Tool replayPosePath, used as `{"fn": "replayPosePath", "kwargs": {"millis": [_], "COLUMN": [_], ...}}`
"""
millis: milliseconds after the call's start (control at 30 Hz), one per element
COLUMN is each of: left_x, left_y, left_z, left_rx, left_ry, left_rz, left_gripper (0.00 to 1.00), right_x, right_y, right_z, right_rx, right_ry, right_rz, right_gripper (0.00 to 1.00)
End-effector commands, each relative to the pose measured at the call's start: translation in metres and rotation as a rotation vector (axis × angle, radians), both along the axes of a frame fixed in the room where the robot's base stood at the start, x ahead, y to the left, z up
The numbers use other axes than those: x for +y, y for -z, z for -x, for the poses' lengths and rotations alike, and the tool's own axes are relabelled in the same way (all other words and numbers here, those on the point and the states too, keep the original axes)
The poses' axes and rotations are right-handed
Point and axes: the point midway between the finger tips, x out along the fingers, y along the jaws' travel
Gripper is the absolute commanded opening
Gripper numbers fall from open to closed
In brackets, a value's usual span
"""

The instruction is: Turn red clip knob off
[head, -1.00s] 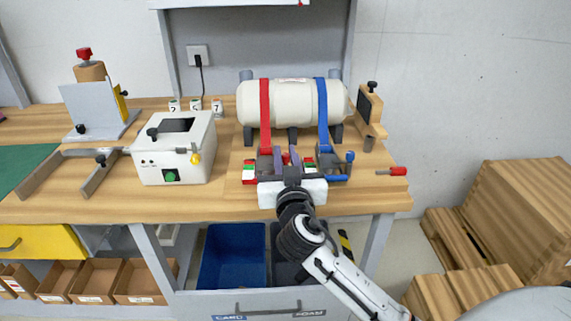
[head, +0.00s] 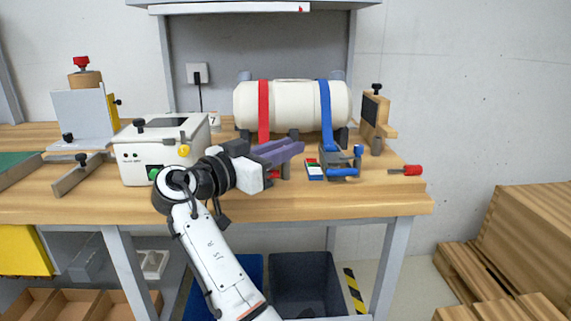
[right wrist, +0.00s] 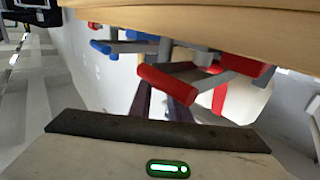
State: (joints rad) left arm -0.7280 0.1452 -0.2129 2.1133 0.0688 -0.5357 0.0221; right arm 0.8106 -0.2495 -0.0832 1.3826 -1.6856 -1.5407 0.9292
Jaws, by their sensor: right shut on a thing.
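The red clip knob (right wrist: 168,92) is a red bar in the right wrist view, crossing the tips of my right gripper (right wrist: 160,108). The gripper is shut on it. In the head view my right gripper (head: 298,147), with purple fingers, comes in from the left across the red clip (head: 275,173) and hides most of it, including where the fingers touch the knob. The red strap (head: 264,105) runs from there up over the white tank (head: 294,102). My left gripper is not in view.
The blue clip (head: 342,165) with its blue strap (head: 326,108) stands just right of the red one. A white box (head: 150,158) is left, close behind my right arm. A wooden stand (head: 373,115) and a red-handled tool (head: 410,170) are right. The front bench strip (head: 340,200) is clear.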

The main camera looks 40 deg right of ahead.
Motion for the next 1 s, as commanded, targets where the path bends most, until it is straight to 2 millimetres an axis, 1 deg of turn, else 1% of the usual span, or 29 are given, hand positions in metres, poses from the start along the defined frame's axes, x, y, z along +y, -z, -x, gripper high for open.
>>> {"fn": "replayPosePath", "kwargs": {"millis": [33,100,300,833,867,933,1000], "left_x": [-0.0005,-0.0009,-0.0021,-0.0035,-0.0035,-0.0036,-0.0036], "left_y": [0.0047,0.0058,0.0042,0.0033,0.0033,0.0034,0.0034], "left_z": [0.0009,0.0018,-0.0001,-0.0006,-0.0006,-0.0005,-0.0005], "left_rx": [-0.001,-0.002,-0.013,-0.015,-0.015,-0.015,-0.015], "left_ry": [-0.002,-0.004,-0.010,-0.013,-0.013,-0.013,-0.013], "left_rz": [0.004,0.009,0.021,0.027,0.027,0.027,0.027], "left_gripper": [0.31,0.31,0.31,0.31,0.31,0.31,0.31], "right_x": [0.0001,-0.0001,-0.0006,-0.0011,-0.0011,-0.0011,-0.0010], "right_y": [0.0021,0.0018,0.0007,0.0000,-0.0001,-0.0001,-0.0001], "right_z": [-0.0007,-0.0006,-0.0001,-0.0001,-0.0001,-0.0001,-0.0001], "right_rx": [0.001,0.000,0.001,0.000,0.000,0.000,0.000], "right_ry": [0.025,0.056,0.113,0.132,0.132,0.132,0.131], "right_rz": [0.001,0.000,0.000,-0.001,-0.001,-0.001,-0.001], "right_gripper": [0.00,0.00,0.00,0.00,0.22,0.33,0.35]}}
